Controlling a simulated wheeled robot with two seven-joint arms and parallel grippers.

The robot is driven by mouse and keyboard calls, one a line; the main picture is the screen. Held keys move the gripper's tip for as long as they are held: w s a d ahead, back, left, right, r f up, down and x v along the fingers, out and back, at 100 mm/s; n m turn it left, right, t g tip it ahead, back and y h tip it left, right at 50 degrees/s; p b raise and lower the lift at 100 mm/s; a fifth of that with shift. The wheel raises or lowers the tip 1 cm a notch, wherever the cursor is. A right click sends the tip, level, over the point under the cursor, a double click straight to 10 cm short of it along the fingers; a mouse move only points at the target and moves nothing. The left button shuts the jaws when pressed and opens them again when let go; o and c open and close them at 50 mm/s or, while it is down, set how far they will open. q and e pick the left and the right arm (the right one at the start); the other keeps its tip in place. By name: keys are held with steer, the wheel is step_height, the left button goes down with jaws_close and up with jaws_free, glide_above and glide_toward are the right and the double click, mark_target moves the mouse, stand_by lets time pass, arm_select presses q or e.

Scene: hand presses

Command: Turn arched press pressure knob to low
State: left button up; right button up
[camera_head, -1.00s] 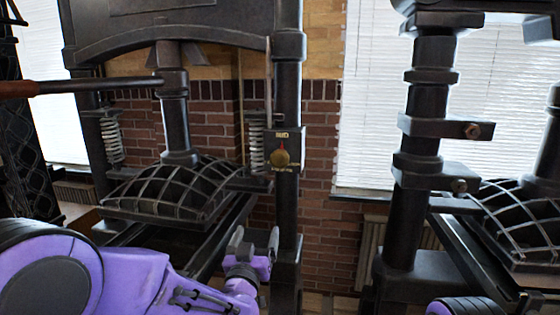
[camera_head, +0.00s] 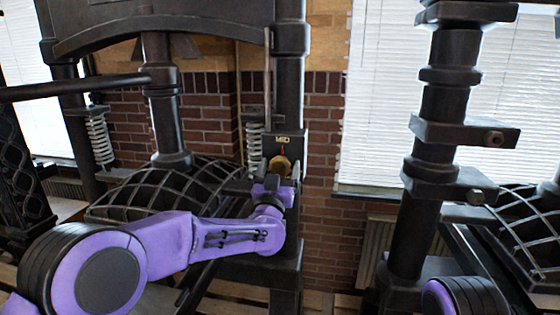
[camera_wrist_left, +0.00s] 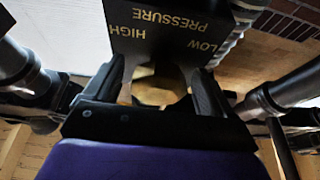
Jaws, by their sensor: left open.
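The arched press (camera_head: 290,85) stands at left in the head view. Its brass pressure knob (camera_head: 281,165) sits on a dark box on the right column, under a small "MID" label (camera_head: 283,139). My left gripper (camera_head: 279,178) is at the knob, just in front of and below it. In the left wrist view the open fingers (camera_wrist_left: 158,72) stand on either side of the knob (camera_wrist_left: 158,93), which is partly in shadow; contact cannot be told. The panel (camera_wrist_left: 170,35) there reads "HIGH", "PRESSURE" and "LOW", upside down. My right gripper is out of view.
A long dark lever bar (camera_head: 75,87) crosses the press at left. A ribbed platen (camera_head: 185,187) lies behind my left arm. A second press (camera_head: 437,125) stands at right. A brick wall (camera_head: 325,150) is behind.

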arm_select(q)
steer(key=shift+w+d+r, duration=0.1)
steer(key=shift+w+r, duration=0.05)
steer(key=shift+r, duration=0.05)
steer(key=c, duration=1)
steer(key=shift+o, duration=0.2)
steer(key=shift+f+n, duration=0.1)
steer(key=shift+n, duration=0.2)
